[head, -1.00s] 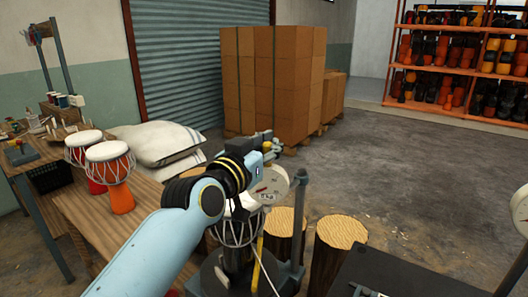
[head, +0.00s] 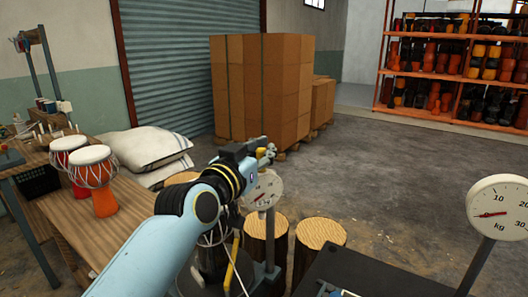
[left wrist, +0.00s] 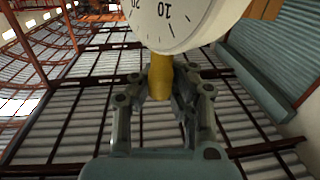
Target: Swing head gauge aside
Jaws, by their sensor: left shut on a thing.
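My left gripper (head: 266,153) is shut on the yellow handle (left wrist: 160,77) of the head gauge, as the left wrist view shows. The gauge's round white dial (head: 264,190) sits just below the gripper in the head view and close to the top of a dark post (head: 270,238). The dial also shows in the left wrist view (left wrist: 180,20), cut off by the top edge. A goblet drum (head: 214,236) stands at the post's left, largely hidden by my left arm. My right gripper is not in view.
Cut logs (head: 320,235) stand right of the post. A kg dial scale (head: 498,206) with a dark platform (head: 375,270) is at the right. Two drums (head: 93,170) stand on the wooden bench (head: 75,222) at the left. The floor beyond is open.

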